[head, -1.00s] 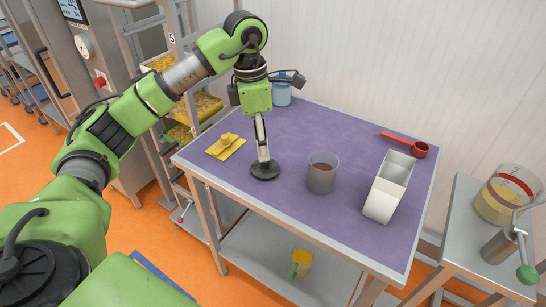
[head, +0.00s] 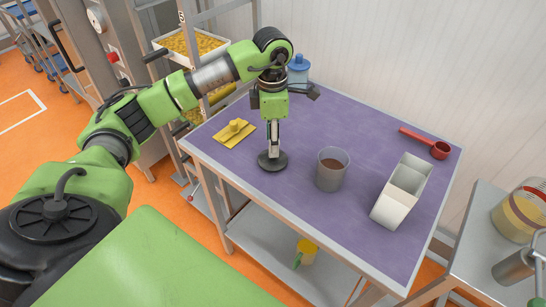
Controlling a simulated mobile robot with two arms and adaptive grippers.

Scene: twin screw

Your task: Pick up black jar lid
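The black jar lid (head: 272,162) is a dark round disc on the purple table top (head: 335,105), near the table's front left side. My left gripper (head: 273,152) points straight down over the lid, with its fingertips at the lid's middle. The fingers look close together there. Whether they are closed on the lid's knob is too small to tell. My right gripper is not in view.
A clear jar with brown contents (head: 332,170) stands just right of the lid. A yellow cloth (head: 234,134) lies to its left. A white divided container (head: 402,190), a red scoop (head: 427,143) and a blue-lidded jar (head: 298,70) are also on the table.

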